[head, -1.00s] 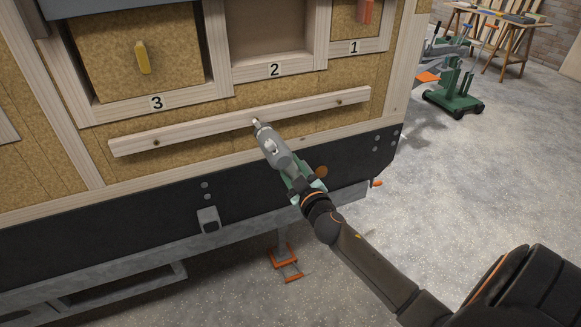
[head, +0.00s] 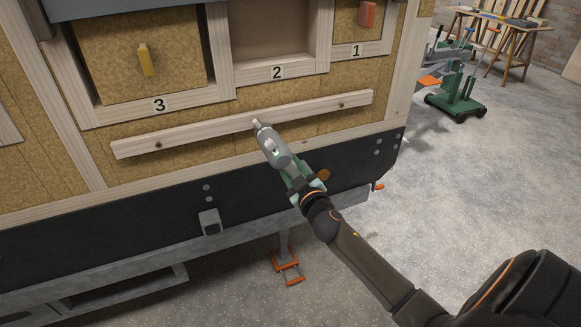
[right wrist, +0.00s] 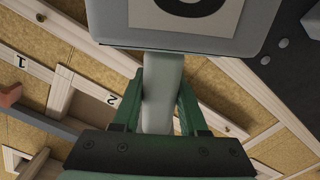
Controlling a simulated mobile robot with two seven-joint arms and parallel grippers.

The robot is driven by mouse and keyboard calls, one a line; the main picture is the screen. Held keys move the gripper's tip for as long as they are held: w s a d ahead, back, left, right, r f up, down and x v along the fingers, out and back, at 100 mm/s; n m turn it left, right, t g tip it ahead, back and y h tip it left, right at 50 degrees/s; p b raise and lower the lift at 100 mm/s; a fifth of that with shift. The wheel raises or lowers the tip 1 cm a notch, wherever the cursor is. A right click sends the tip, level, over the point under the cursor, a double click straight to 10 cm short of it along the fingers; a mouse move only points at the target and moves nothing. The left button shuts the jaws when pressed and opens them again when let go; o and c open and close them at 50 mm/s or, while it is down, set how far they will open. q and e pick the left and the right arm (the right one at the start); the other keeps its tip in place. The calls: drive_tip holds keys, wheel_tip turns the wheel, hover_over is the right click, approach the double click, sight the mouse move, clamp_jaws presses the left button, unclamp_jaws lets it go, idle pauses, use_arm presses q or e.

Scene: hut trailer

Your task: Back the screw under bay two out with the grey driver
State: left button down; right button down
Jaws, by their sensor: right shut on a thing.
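The grey driver (head: 275,150) points up and left, its tip at the middle of a pale wooden batten (head: 200,130) below the bay labelled 2 (head: 272,35). The tip covers the spot where a middle screw would be, so I cannot see that screw or tell whether the tip touches it. My right gripper (head: 298,182) is shut on the driver's handle. In the right wrist view the driver's grip (right wrist: 162,95) stands between the green fingers, below its wide grey body (right wrist: 190,32). My left gripper is out of view.
The batten has visible screws at its left (head: 158,145) and right (head: 341,104). Bay 3 holds a box with a yellow handle (head: 144,60); a red handle (head: 368,14) shows in bay 1. A black skirt (head: 120,230) runs below. Open floor lies right, with a green wheeled stand (head: 456,92) beyond.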

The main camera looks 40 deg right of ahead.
drive_tip(key=shift+r, duration=0.3)
drive_tip(key=shift+v, duration=1.4)
drive_tip(key=s+d+p, duration=0.1)
drive_tip(key=s+d, duration=0.4)
drive_tip(key=d, duration=0.1)
drive_tip(key=shift+s+f, duration=0.1)
drive_tip(key=shift+s, duration=0.2)
drive_tip(key=shift+a, duration=0.15)
